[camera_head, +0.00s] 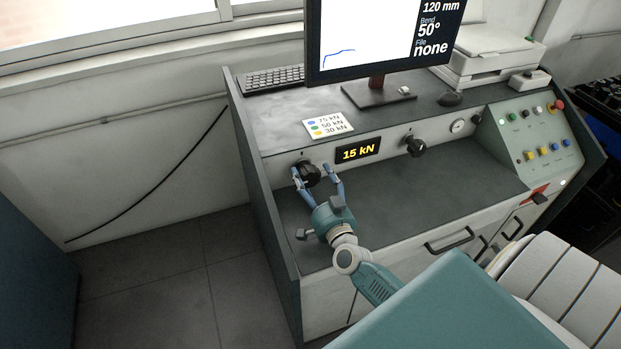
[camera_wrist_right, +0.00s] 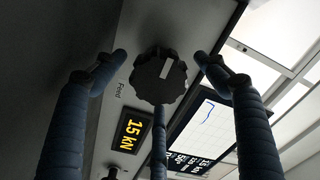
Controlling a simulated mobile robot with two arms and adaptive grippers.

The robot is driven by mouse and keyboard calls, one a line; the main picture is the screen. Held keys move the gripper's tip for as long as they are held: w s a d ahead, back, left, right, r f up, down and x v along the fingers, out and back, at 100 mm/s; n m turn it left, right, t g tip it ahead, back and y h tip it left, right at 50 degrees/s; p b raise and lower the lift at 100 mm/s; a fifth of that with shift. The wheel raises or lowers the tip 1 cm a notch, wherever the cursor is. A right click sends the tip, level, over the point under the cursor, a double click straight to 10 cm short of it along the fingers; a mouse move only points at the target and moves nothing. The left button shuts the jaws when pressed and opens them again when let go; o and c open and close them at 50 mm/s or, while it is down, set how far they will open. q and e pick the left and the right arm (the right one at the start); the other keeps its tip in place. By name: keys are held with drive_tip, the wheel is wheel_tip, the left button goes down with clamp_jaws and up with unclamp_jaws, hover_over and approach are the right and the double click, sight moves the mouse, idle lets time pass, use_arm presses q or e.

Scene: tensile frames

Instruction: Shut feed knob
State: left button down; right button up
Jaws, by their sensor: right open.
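The feed knob (camera_head: 309,172) is a black lobed knob on the upright front panel, left of the 15 kN display. In the right wrist view the knob (camera_wrist_right: 158,77) faces me, with a pale pointer mark on it and the word "Feed" beside it. My right gripper (camera_head: 316,171) is open at the knob. In the right wrist view its blue fingers (camera_wrist_right: 160,66) stand spread around the knob, two at the sides and one below. The side fingertips look apart from the knob; whether the lower one touches it I cannot tell. My left gripper is not in view.
A second black knob (camera_head: 414,146) and a small gauge (camera_head: 458,126) sit further right on the panel. The display (camera_head: 358,151) reads 15 kN. A monitor (camera_head: 375,40) and keyboard (camera_head: 273,80) stand above. The grey shelf (camera_head: 440,185) below the panel is clear.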

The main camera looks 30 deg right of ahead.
drive_tip(key=shift+w, duration=0.15)
drive_tip(key=shift+c, duration=0.5)
drive_tip(key=shift+d+r, duration=0.1)
drive_tip(key=c, duration=1.1)
drive_tip(key=shift+o, duration=0.2)
drive_tip(key=shift+m, duration=0.4)
drive_tip(key=m+b, duration=0.1)
drive_tip(key=m, duration=0.2)
drive_tip(key=shift+d+m, duration=0.1)
drive_tip(key=shift+m, duration=0.2)
drive_tip(key=m+b, duration=0.1)
drive_tip(key=m, duration=0.3)
drive_tip(key=shift+m+b, duration=0.3)
drive_tip(key=m+b, duration=0.1)
drive_tip(key=m, duration=0.3)
drive_tip(key=shift+m, duration=0.3)
drive_tip(key=shift+m+b, duration=0.8)
drive_tip(key=shift+m, duration=1.4)
drive_tip(key=shift+f, duration=0.2)
